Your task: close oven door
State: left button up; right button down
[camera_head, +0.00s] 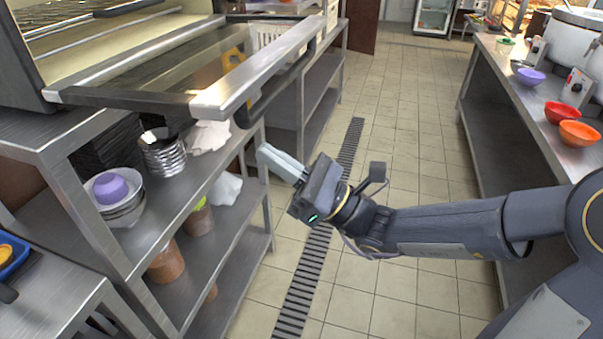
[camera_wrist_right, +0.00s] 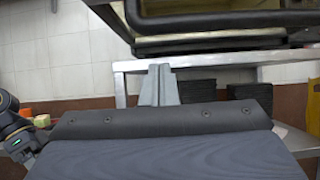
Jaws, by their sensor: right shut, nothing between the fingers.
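The oven (camera_head: 20,62) stands at the upper left on a steel table. Its glass door (camera_head: 160,70) is folded down and open, sticking out level over the aisle, with a thick steel bar (camera_head: 255,70) along its outer edge. My right gripper (camera_head: 270,158) is shut and empty, below the door's near outer corner and apart from it, beside the shelf's front edge.
Steel shelves (camera_head: 205,190) below the oven hold metal bowls (camera_head: 163,152), a purple bowl (camera_head: 110,188) and brown pots (camera_head: 166,262). A counter at right carries a red bowl (camera_head: 560,113) and an orange bowl (camera_head: 578,133). The tiled aisle (camera_head: 400,130) between is clear.

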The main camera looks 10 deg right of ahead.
pick_arm(q)
jog(key=shift+r, duration=0.4)
pick_arm(e)
jog(key=shift+w+a+r, duration=0.1)
jog(key=shift+a+r, duration=0.05)
jog(key=shift+r, duration=0.65)
jog(key=shift+w+a+r, duration=0.1)
jog(key=shift+r, duration=0.7)
jog(key=shift+s, duration=0.1)
